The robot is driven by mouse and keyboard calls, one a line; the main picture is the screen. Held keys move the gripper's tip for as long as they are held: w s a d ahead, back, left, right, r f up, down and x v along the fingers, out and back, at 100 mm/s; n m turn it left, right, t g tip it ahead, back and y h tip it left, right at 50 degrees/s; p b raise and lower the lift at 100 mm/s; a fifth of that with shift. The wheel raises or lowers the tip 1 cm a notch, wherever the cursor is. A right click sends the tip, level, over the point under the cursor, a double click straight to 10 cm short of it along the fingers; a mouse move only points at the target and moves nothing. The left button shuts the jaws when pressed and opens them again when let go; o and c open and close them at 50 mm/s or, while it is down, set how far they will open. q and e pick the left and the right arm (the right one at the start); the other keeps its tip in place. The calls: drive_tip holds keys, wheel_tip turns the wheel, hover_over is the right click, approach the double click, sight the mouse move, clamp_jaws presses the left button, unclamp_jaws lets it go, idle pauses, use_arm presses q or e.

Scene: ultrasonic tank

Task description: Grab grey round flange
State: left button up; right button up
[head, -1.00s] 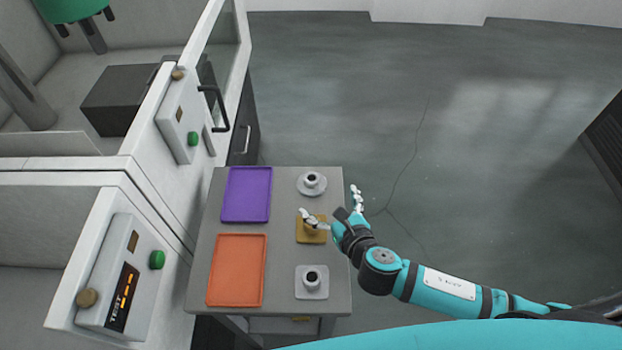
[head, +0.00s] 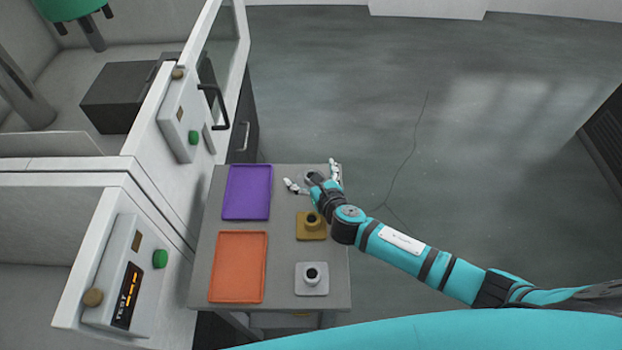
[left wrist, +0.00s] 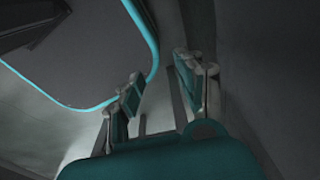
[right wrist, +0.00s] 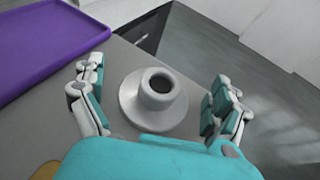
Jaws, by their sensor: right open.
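The grey round flange (right wrist: 153,101) stands upright on the table and sits between the open fingers of my right gripper (right wrist: 158,100) in the right wrist view, with no finger seen touching it. In the head view the flange (head: 313,176) is at the far right of the table, partly hidden by my right gripper (head: 312,178), which is over it with fingers spread on both sides. My left gripper (left wrist: 155,100) shows in the left wrist view, fingers apart and nothing between them, away from the table.
A gold square flange (head: 311,232) and a grey square flange (head: 312,287) stand nearer on the grey table (head: 282,200). A purple tray (head: 247,192) and an orange tray (head: 238,267) lie on its left half. White cabinets with control boxes (head: 120,270) border the left.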

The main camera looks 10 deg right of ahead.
drive_tip(key=c, duration=1.8)
drive_tip(key=shift+o, duration=0.2)
